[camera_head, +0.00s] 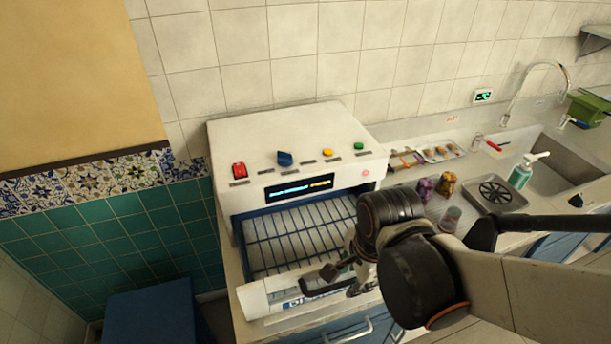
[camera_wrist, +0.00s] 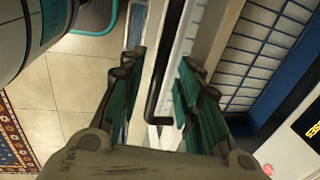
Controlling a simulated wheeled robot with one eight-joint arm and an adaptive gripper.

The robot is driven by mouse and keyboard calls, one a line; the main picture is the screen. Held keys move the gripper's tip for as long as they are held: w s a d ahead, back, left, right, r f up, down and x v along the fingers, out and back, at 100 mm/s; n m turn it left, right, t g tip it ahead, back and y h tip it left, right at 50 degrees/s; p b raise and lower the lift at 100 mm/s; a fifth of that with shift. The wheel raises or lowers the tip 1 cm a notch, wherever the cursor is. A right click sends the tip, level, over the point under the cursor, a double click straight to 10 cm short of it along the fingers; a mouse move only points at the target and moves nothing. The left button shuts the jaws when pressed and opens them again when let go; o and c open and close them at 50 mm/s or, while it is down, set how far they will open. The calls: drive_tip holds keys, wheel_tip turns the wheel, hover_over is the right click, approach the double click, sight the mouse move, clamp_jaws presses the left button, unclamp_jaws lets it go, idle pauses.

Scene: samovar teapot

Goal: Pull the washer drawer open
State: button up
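The washer (camera_head: 240,135) is a white box on the counter with knobs, buttons and a lit display. Its drawer (camera_head: 262,300) stands out from the body, with a wire rack (camera_head: 285,245) showing between the body and the white drawer front. My gripper (camera_head: 345,272) is at the right part of the drawer front, partly hidden by my arm. In the wrist view my gripper (camera_wrist: 160,75) has its green-padded fingers apart, one on each side of a dark handle bar (camera_wrist: 154,98). I see gaps beside the bar; contact cannot be told.
Right of the washer are a tray of small items (camera_head: 440,154), small purple and yellow items (camera_head: 446,184), a drain plate (camera_head: 494,193), a soap bottle (camera_head: 521,174) and a sink (camera_head: 575,155). A blue block (camera_head: 150,315) stands at lower left. Floor (camera_wrist: 70,85) shows before the drawer.

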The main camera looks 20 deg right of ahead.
drive_tip(key=shift+r, duration=0.15)
wheel_tip(320, 180, up, 12)
drive_tip(key=s, duration=0.2)
drive_tip(key=shift+s+f, duration=0.15)
drive_tip(key=shift+f, duration=0.1)
idle(0.4)
idle(0.5)
drive_tip(key=w+a+n+t+b, duration=0.1)
drive_tip(key=w+n+t, duration=0.4)
drive_tip(key=n, duration=1.3)
drive_tip(key=shift+w+a+r, duration=0.35)
drive_tip(key=shift+w+r, duration=0.05)
drive_tip(key=shift+w, duration=0.75)
drive_tip(key=shift+d, duration=0.15)
